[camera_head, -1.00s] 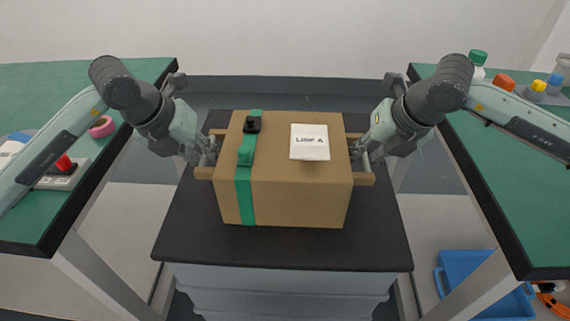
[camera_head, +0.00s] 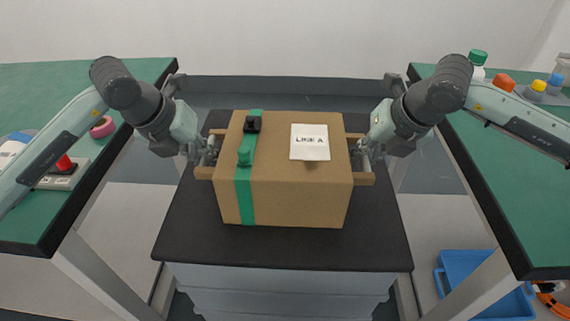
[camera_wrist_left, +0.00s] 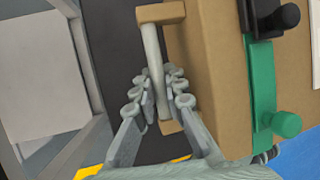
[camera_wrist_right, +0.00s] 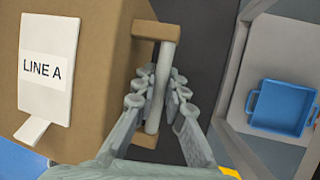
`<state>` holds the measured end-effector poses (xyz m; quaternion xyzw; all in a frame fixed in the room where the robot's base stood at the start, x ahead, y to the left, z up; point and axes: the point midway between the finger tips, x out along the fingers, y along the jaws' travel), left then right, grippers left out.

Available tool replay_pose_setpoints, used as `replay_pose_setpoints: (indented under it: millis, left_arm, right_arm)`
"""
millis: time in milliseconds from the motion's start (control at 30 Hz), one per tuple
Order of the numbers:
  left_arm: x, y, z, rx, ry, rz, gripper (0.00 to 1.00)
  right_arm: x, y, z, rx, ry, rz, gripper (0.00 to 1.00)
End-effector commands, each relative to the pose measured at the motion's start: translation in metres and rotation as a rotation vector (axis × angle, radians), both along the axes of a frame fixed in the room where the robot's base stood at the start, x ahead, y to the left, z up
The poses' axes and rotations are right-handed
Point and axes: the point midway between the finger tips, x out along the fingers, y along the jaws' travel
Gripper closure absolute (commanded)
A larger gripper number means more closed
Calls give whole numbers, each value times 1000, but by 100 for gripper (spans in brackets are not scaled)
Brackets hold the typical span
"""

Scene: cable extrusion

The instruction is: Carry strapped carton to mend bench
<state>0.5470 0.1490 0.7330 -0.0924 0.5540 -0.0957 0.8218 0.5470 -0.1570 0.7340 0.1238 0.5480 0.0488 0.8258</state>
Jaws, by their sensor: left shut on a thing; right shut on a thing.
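The brown carton (camera_head: 290,190) sits upright on the dark top (camera_head: 375,245) of a grey unit, between two green-topped benches. A green strap (camera_head: 244,190) with a black buckle (camera_head: 252,124) runs over its left part. A white label reading LINE A (camera_head: 310,142) lies on its top. My left gripper (camera_head: 208,155) is shut on the carton's left handle; in the left wrist view its fingers (camera_wrist_left: 158,88) close around the handle bar (camera_wrist_left: 153,58). My right gripper (camera_head: 364,153) is shut on the right handle; the right wrist view shows its fingers (camera_wrist_right: 158,90) around that bar (camera_wrist_right: 164,65).
The left green bench (camera_head: 50,215) bears a pink tape roll (camera_head: 102,127) and a device with a red button (camera_head: 64,163). The right green bench (camera_head: 500,190) bears several bottles and capped containers at its back.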

Motion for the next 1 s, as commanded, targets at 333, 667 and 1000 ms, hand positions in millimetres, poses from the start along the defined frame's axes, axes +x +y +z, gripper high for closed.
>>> replay_pose_setpoints:
  millis: [333, 667, 1000]
  left_arm:
    - [1, 0, 15, 0, -5, 1, 100]
    - [1, 1, 47, 0, -4, 1, 100]
    - [1, 1, 52, 0, -4, 2, 100]
  right_arm:
    - [1, -1, 15, 1, -5, -2, 100]
    - [1, -1, 47, 0, -5, -2, 100]
    - [1, -1, 52, -1, -3, -2, 100]
